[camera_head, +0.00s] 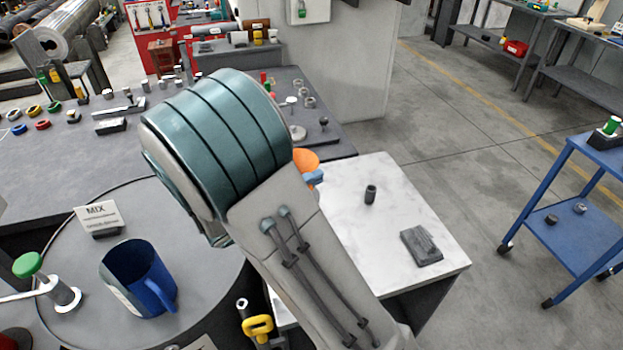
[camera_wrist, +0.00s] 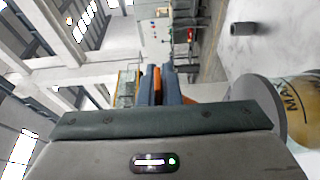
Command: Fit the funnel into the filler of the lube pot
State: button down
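My gripper (camera_wrist: 161,87) shows two blue fingers in the wrist view, closed on an orange piece between them. This is the funnel (camera_wrist: 157,80); more orange shows just right of the fingers. In the head view the funnel (camera_head: 305,160) peeks out beside my arm, with a blue fingertip (camera_head: 314,178) against it. A yellow pot (camera_wrist: 302,100) with dark lettering and a grey round top (camera_wrist: 262,98) stands at the right of the wrist view, close to my gripper. It appears to be the lube pot. My arm hides it in the head view, and its filler is not visible.
A white marble-topped table (camera_head: 400,215) holds a small dark cylinder (camera_head: 370,194) and a dark flat block (camera_head: 421,246). A blue jug (camera_head: 138,279) stands on the grey round table at left, near a MIX sign (camera_head: 98,217). A blue trolley (camera_head: 575,200) stands at right.

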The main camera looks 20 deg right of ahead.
jog(key=shift+f, duration=0.2)
jog(key=c, duration=2)
grip_release()
jog(key=shift+c, duration=0.2)
jog(key=o, duration=0.5)
jog(key=shift+a, duration=0.1)
jog(key=b+v, duration=0.2)
jog(key=v, duration=1.1)
jog(key=shift+s+a+b, duration=0.15)
jog(key=shift+a+b, duration=0.15)
jog(key=shift+b, duration=0.1)
